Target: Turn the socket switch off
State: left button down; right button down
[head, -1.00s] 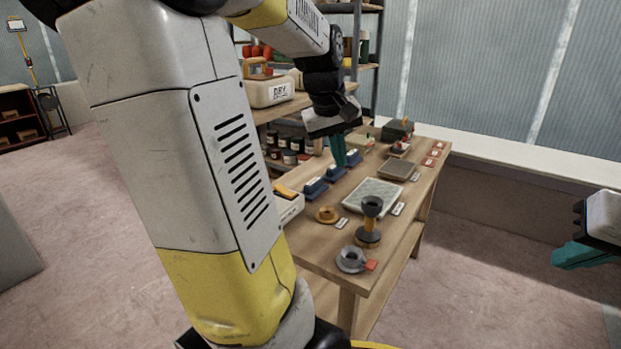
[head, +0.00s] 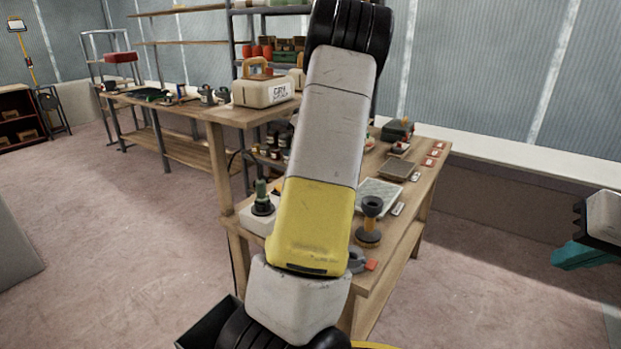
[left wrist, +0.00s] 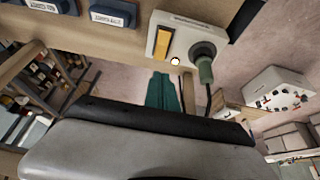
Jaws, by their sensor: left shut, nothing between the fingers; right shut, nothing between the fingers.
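The socket (left wrist: 186,22) is a white box at the top of the left wrist view. It bears an orange-yellow rocker switch (left wrist: 163,42), a small glowing lamp (left wrist: 175,61) and a dark round outlet with a green plug (left wrist: 205,68) in it. In the head view the socket box (head: 252,222) and plug (head: 262,190) stand at the table's left end. My left gripper (left wrist: 164,92) is shut and empty, its teal fingers just below the switch in the picture; contact cannot be told. My arm hides it in the head view. My right gripper (head: 572,257) is shut and empty at the right edge.
Blue labelled blocks (left wrist: 113,12) lie near the socket. The floor at left is clear.

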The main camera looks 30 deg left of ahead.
pick_arm(q)
jog(key=shift+f, duration=0.1)
jog(key=x, duration=1.4)
jog(key=shift+d, duration=0.15)
jog(key=shift+a+f+h, duration=0.3)
jog(key=shift+h, duration=0.1)
jog(key=shift+d, duration=0.2)
jog(key=shift+d+r, duration=0.2)
jog(key=shift+d, duration=0.45)
